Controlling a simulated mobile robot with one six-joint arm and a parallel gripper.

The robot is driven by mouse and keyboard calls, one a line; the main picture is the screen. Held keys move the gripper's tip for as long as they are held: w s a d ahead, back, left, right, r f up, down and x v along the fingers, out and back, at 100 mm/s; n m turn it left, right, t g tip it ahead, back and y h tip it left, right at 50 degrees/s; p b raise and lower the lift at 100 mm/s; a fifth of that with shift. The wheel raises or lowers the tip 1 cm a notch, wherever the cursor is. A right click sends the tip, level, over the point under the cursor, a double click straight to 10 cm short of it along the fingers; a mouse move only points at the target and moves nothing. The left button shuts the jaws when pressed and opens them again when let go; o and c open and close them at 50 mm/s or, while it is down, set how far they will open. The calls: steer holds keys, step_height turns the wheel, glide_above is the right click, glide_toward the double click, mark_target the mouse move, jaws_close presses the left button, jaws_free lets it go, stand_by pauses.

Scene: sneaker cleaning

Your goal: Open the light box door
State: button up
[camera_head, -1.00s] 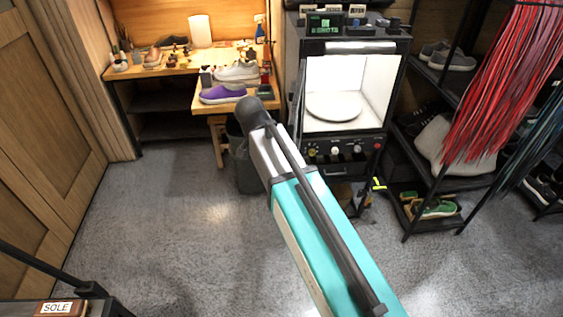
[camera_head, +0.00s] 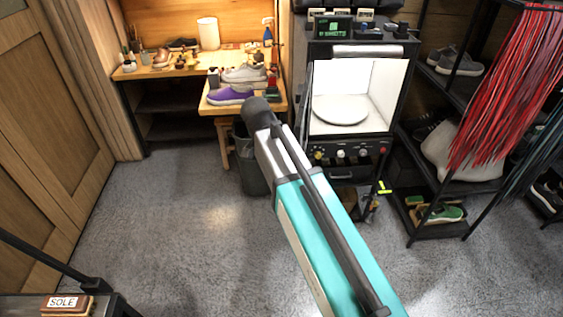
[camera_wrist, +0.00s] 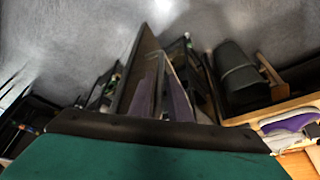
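The light box (camera_head: 392,120) stands at the back centre of the head view. Its front is open onto a bright white interior with a round white turntable (camera_head: 341,109). Its door (camera_head: 305,102) shows as a thin dark panel swung out at the left side of the opening, seen nearly edge-on. My arm reaches up toward that door side and hides my gripper in the head view. In the wrist view, the dark body of my gripper (camera_wrist: 155,127) spans the bottom, with dark upright panels beyond it.
A dark bin (camera_head: 249,165) stands left of the light box, below a wooden bench (camera_head: 215,108) with a purple shoe (camera_head: 229,95). A black shoe rack (camera_head: 440,88) with red laces (camera_head: 508,85) stands close on the right. The grey floor (camera_head: 190,225) in front is mostly clear.

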steer(key=b+v, duration=0.3)
steer(key=v, duration=1)
steer(key=shift+s+r, duration=0.2)
stand_by(0.4)
